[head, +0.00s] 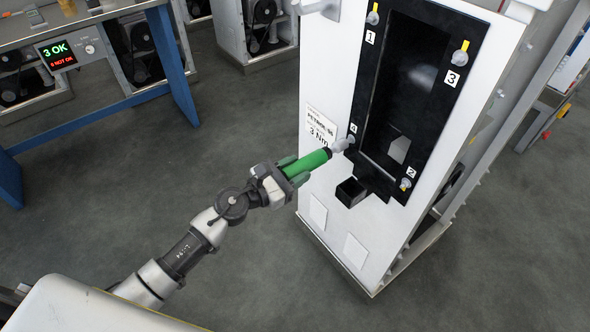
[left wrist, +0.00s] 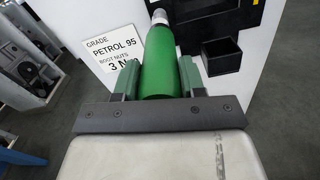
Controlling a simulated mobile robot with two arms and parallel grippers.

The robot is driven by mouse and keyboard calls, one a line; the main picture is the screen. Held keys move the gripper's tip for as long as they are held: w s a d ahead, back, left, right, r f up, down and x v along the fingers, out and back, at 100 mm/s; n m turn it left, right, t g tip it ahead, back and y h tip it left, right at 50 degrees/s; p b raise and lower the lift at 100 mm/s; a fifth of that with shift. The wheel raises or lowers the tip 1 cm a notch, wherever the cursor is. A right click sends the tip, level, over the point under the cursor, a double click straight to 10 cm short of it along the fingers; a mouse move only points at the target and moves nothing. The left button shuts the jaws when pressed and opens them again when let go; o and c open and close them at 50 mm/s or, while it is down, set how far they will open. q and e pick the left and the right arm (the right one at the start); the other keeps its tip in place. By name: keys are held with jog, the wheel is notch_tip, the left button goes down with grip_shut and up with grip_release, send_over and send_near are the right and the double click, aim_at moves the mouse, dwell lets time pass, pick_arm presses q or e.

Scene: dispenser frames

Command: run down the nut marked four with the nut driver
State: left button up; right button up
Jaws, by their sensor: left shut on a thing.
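My left gripper (head: 281,178) is shut on the green nut driver (head: 305,165). The driver's silver tip (head: 340,146) reaches the lower left corner of the black frame (head: 366,95), by the label four (head: 353,127). The nut there is hidden by the tip, so I cannot tell whether it is fully seated on it. In the left wrist view the green driver (left wrist: 160,65) sits between the two fingers, pointing away from me. Nuts show at label one (head: 373,17), label three (head: 461,54) and label two (head: 405,184). My right gripper is out of view.
The white dispenser cabinet (head: 328,75) carries a torque placard (head: 321,127) reading 3 Nm and a small black box (head: 351,191) below the frame. A blue-legged bench (head: 178,70) with a display (head: 56,53) reading "3 OK, 0 NOT OK" stands upper left. Grey floor is clear between.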

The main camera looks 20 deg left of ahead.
pick_arm(q)
jog(key=shift+x, duration=0.85)
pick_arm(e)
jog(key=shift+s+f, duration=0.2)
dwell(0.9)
pick_arm(q)
jog(key=shift+r, duration=0.1)
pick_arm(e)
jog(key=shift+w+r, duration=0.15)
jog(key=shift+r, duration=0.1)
pick_arm(q)
jog(key=shift+w+d, duration=0.1)
jog(key=shift+w, duration=0.1)
dwell(1.0)
dwell(0.3)
jog(key=shift+s, duration=0.2)
jog(key=shift+v, duration=0.9)
jog(key=shift+b+v, duration=0.4)
jog(key=shift+v, duration=1.55)
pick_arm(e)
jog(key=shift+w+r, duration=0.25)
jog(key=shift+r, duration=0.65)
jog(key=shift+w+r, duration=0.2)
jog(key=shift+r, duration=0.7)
